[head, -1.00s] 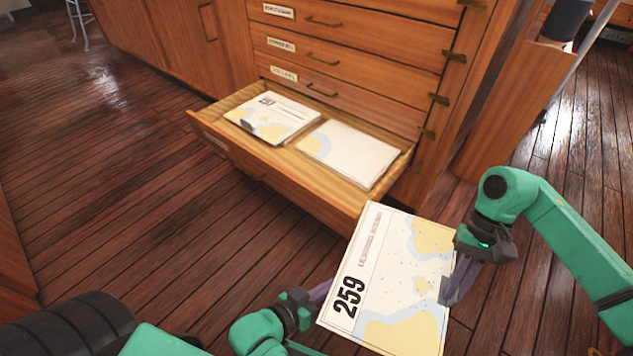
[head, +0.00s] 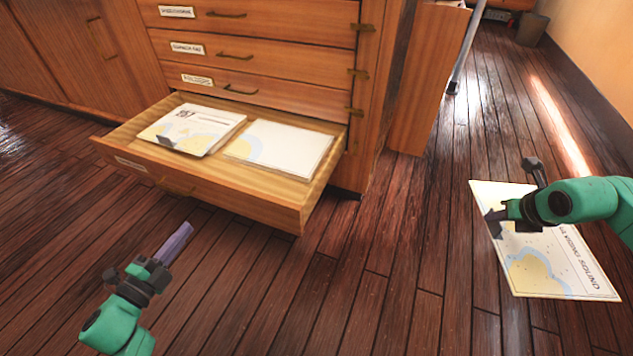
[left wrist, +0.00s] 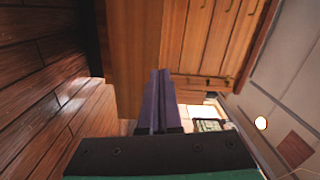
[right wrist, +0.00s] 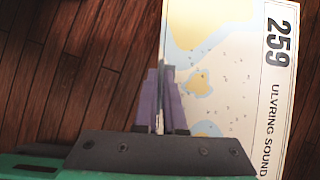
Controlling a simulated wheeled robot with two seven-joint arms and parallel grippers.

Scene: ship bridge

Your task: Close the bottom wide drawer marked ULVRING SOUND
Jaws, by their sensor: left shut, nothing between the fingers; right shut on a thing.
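The bottom wide drawer (head: 215,195) stands pulled out of the wooden chest, with a small label (head: 130,163) too small to read and a handle (head: 175,187) on its front. Two stacks of charts lie inside, one at left (head: 190,130) and one at right (head: 280,145). My left gripper (head: 188,227) is shut and empty, low in front of the drawer and apart from it. My right gripper (head: 492,222) is shut on the edge of a chart (head: 540,262), right of the chest. The right wrist view shows this chart (right wrist: 235,80) marked 259 ULVRING SOUND.
Several shut drawers (head: 250,65) with labels and handles are above the open one. A wooden post (head: 425,90) and a grey rod (head: 465,45) stand right of the chest. The plank floor (head: 370,270) is clear between the drawer and the held chart.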

